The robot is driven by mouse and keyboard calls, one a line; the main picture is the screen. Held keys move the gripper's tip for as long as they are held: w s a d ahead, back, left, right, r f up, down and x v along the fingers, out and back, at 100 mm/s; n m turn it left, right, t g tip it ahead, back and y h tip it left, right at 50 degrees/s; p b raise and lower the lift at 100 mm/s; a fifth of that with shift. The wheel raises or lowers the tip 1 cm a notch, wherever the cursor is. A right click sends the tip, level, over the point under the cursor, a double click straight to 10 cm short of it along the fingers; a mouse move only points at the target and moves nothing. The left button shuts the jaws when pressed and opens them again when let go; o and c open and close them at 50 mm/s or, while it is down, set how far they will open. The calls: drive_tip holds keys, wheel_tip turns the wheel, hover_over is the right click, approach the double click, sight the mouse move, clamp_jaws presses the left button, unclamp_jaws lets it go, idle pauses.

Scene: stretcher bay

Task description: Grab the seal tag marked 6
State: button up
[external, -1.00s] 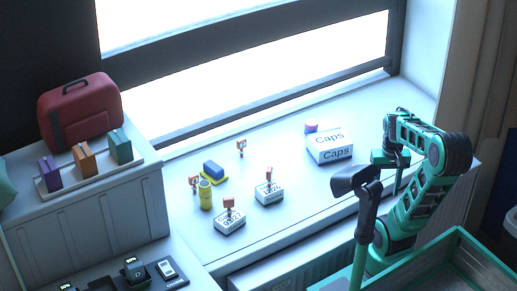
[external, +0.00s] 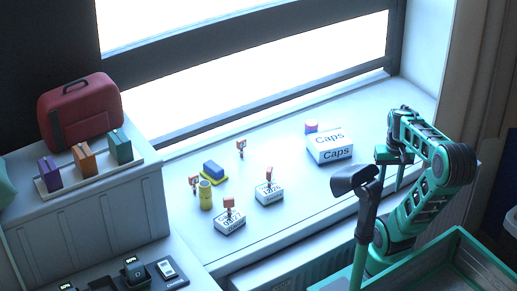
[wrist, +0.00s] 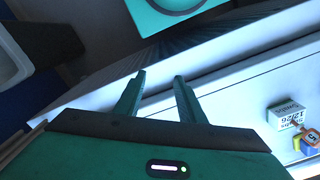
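Several small orange-red seal tags show on the white sill in the external view: one at the back (external: 241,146), one by the yellow cylinder (external: 194,182), and one on each of two small white boxes, front (external: 229,203) and right (external: 268,174). Their numbers are too small to read there. In the wrist view one orange tag (wrist: 311,138) shows at the right edge, its mark turned and resembling a 5, though I am not certain. My gripper (wrist: 160,77) is open and empty, well right of the tags in the external view.
A white Caps box (external: 330,152) stands between the tags and my arm. The yellow cylinder (external: 206,196) and a blue block on a yellow base (external: 213,171) stand among the tags. A green-rimmed tray (external: 458,235) is at front right. The sill's front right is clear.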

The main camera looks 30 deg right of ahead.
drive_tip(key=w+a+r+n, duration=0.2)
drive_tip(key=w+r+n, duration=0.2)
drive_tip(key=w, duration=0.8)
drive_tip(key=w+a+f+n+t+y, duration=0.1)
drive_tip(key=w+a+n, duration=0.4)
drive_tip(key=w, duration=0.4)
drive_tip(key=w+a+n+t+y, duration=0.1)
drive_tip(key=w+a+n, duration=0.2)
drive_tip(key=w+a, duration=0.45)
drive_tip(key=n+g+y, duration=0.2)
drive_tip(key=n+y, duration=0.9)
drive_tip(key=n, duration=0.2)
approach(198, 175)
drive_tip(key=w+a+r, duration=0.1)
drive_tip(key=a+r, duration=0.3)
drive_tip(key=shift+g, duration=0.4)
wheel_tip(198, 175, down, 6)
drive_tip(key=shift+a+f, duration=0.15)
drive_tip(key=shift+f, duration=0.1)
drive_tip(key=shift+a+f, duration=0.15)
drive_tip(key=shift+f, duration=0.05)
drive_tip(key=x, duration=1)
drive_tip(key=shift+w+a+f, duration=0.1)
drive_tip(key=shift+w+a, duration=0.05)
drive_tip(key=shift+a, duration=0.05)
clamp_jaws()
